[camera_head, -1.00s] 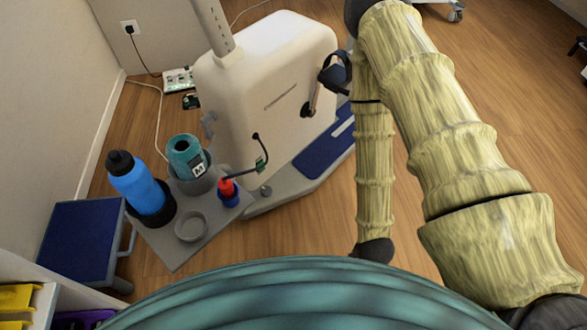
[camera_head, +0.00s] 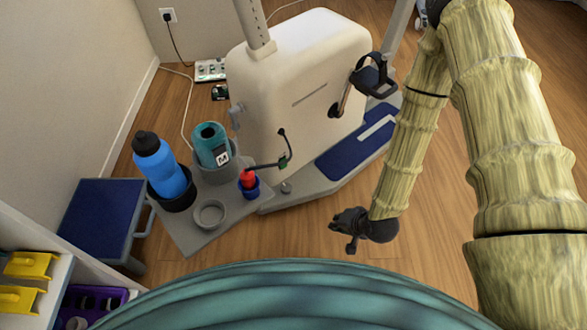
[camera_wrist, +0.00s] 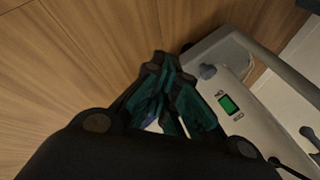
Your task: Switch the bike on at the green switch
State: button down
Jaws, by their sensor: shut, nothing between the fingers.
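The white exercise bike (camera_head: 290,85) stands on a grey base in the head view. A small green patch (camera_head: 284,162) shows low on its housing, beside a black cord; its details are too small to read. In the wrist view, a green switch (camera_wrist: 228,104) with small labels sits on a pale grey surface, right of my fingers. Its setting is unclear. My gripper (camera_head: 340,227) is in front of and right of the bike, above the floor, apart from it. Its fingers (camera_wrist: 168,62) are shut and empty, pointing to the top of the wrist view.
A grey side shelf (camera_head: 188,237) holds a blue bottle (camera_head: 160,166), a teal container (camera_head: 211,143), a red-and-blue item (camera_head: 248,182) and an empty ring (camera_head: 210,214). A blue step (camera_head: 98,212) stands left. A power strip (camera_head: 211,70) lies behind. Wooden floor is clear around my gripper.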

aim_at(284, 164)
jog(key=w+a+r+m+t+y, duration=0.1)
jog(key=w+a+r+m, duration=0.1)
jog(key=w, duration=0.4)
jog(key=w+a+r+m+t+y, duration=0.1)
jog(key=w+a+r+t+y, duration=0.1)
jog(key=w+a+r, duration=0.1)
jog(key=w+r, duration=0.1)
jog(key=w, duration=0.1)
jog(key=shift+w+a+r+m+b, duration=0.15)
jog(key=shift+w+a+m+b, duration=0.15)
jog(key=shift+w+m, duration=0.1)
jog(key=w+r+b+x, duration=0.1)
jog(key=b+x, duration=0.6)
jog(key=x, duration=0.6)
jog(key=shift+a+r, duration=0.25)
jog(key=shift+a, duration=0.2)
jog(key=shift+w, duration=0.15)
jog(key=shift+a, duration=0.1)
